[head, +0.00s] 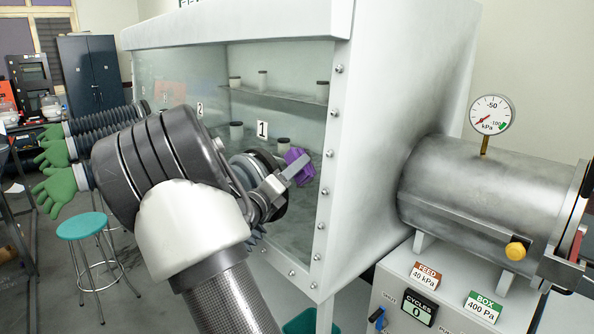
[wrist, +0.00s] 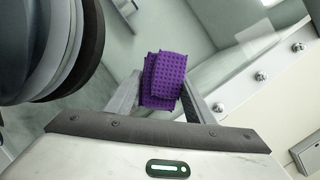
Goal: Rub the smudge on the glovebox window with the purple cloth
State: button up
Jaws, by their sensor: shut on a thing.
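The purple cloth (head: 299,166) is a small folded pad with a dimpled texture, clearest in the wrist view (wrist: 166,76). My gripper (head: 288,173) is shut on it, with one finger on each side (wrist: 162,98). The cloth is close to the glovebox window (head: 180,72), near its right edge beside the bolted frame. I cannot tell whether cloth and glass touch. The window glass also fills the area behind the cloth in the wrist view (wrist: 205,22). I cannot make out the smudge for certain; my arm hides part of the window.
A dark round glove port (wrist: 65,45) is close on the left in the wrist view. Black glove sleeves with green gloves (head: 58,190) stick out at left, above a teal stool (head: 82,225). A metal antechamber (head: 480,200) with a gauge (head: 491,115) stands at right.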

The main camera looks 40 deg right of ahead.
aim_at(308, 178)
jog(key=shift+s+d+f+p, duration=0.1)
jog(key=shift+s+f+p, duration=0.3)
jog(key=shift+s, duration=0.65)
jog(key=shift+s+d+f+p, duration=0.1)
jog(key=shift+s+f, duration=0.5)
jog(key=shift+s, duration=0.4)
jog(key=shift+a+f+b, duration=0.1)
jog(key=shift+f+b, duration=0.4)
jog(key=shift+f, duration=0.55)
jog(key=shift+w+a+r+p, duration=0.1)
jog(key=shift+w+r+p, duration=0.05)
jog(key=shift+w+p, duration=0.2)
jog(key=shift+o, duration=0.2)
jog(key=w, duration=0.6)
jog(key=shift+w+a, duration=0.2)
jog(key=shift+w, duration=0.2)
jog(key=shift+s+a+r, duration=0.1)
jog(key=shift+s+a, duration=0.05)
jog(key=shift+a, duration=1.35)
jog(key=shift+s+a+r, duration=0.1)
jog(key=shift+a, duration=1.35)
